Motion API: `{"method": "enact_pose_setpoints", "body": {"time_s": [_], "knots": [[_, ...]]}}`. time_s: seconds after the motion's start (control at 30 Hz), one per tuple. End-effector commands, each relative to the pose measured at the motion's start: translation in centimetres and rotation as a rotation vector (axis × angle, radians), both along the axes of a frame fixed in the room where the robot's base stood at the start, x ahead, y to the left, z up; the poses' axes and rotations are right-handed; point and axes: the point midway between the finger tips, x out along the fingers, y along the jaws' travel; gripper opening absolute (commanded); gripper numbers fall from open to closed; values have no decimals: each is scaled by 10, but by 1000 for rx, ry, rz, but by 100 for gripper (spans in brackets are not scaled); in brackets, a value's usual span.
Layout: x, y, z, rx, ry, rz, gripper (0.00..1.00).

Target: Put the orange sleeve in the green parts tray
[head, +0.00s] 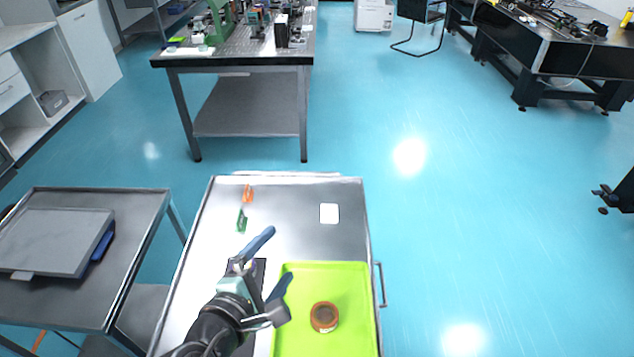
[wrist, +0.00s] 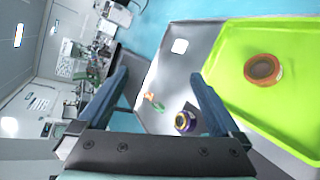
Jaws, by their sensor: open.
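In the wrist view the sleeve (wrist: 262,69) stands on the floor of the bright green tray (wrist: 222,66), clear of the walls. My gripper (head: 273,261) is open, with its two blue fingers spread apart and nothing between them. It is above the cart top, just left of the tray, and apart from the sleeve. My gripper (wrist: 160,82) also shows open in the wrist view.
A dark ring with purple and yellow bands (wrist: 185,122) is beside the tray. A small orange item (head: 248,194), a green item (head: 242,220) and a white square (head: 329,213) lie farther back on the metal cart top (head: 285,200). A second cart (head: 150,205) stands left.

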Motion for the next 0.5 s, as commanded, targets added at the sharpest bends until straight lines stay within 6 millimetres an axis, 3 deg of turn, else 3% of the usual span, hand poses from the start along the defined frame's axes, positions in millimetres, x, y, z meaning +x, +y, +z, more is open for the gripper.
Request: {"method": "enact_pose_setpoints", "body": {"time_s": [0.03, 0.1, 0.17, 0.2, 0.27, 0.3, 0.4, 0.5], "knots": [[24, -6, 57, 225, -153, -28, 100], [41, -12, 126, 517, -336, -33, 100], [47, -20, 187, 752, -486, -11, 100], [46, -26, 228, 901, -582, 15, 100], [37, -36, 287, 1115, -714, 74, 100], [27, -43, 325, 1248, -794, 126, 100], [-9, -59, 405, 1533, -948, 284, 100], [-48, -69, 461, 1738, -1037, 449, 100]]}}
